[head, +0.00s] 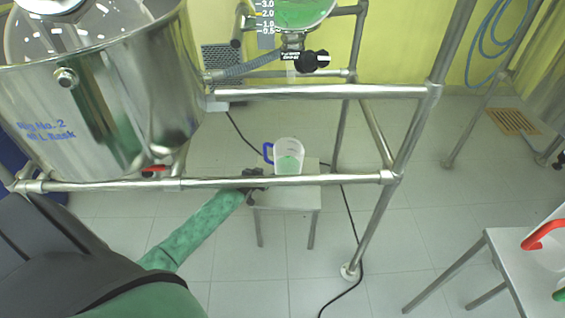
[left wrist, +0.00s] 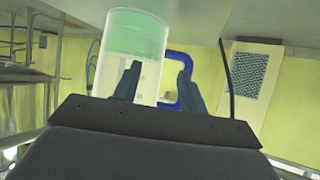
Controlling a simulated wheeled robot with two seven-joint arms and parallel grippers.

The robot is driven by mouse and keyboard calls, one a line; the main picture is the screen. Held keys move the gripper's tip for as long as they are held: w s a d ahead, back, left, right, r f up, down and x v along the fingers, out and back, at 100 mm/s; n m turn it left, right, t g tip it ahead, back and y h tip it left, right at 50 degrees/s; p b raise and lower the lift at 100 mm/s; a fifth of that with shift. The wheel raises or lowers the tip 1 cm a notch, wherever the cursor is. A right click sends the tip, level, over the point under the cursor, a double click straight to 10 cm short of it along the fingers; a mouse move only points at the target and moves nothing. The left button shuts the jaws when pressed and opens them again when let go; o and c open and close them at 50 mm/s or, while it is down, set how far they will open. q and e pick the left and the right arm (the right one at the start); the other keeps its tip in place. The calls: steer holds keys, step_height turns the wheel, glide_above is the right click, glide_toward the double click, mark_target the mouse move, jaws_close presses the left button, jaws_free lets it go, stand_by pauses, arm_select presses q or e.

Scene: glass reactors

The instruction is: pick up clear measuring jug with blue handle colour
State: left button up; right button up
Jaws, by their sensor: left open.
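The clear measuring jug (head: 289,156) with a blue handle (head: 268,152) stands upright on a small grey stool, with green liquid low inside it. My left gripper (head: 254,180) is just left of the jug and slightly nearer, at the stool's edge. In the left wrist view the jug (left wrist: 131,48) appears upside down, with its blue handle (left wrist: 184,67) on the right. There my left gripper (left wrist: 157,80) is open, one finger overlapping the jug's body and the other overlapping the handle. I cannot tell whether they touch. My right gripper is not in view.
A metal frame rail (head: 300,181) crosses in front of the stool (head: 307,196). A steel tank (head: 165,110) stands left, and a glass reactor with green liquid (head: 300,12) hangs above the jug. Another table (head: 500,262) holds red- and green-handled jugs at right. A black cable lies on the floor.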

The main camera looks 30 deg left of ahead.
arm_select(q)
steer(key=t, duration=0.1)
glide_toward(265, 157)
steer(key=w, duration=0.3)
steer(key=shift+n+y, duration=0.4)
steer(key=x, duration=0.6)
steer(key=shift+f, duration=0.4)
steer(key=shift+w+f, duration=0.3)
steer(key=shift+w, duration=0.3)
steer(key=shift+w+f, duration=0.1)
steer(key=shift+w, duration=0.05)
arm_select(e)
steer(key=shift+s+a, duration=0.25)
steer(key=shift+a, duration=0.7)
arm_select(q)
jaws_close()
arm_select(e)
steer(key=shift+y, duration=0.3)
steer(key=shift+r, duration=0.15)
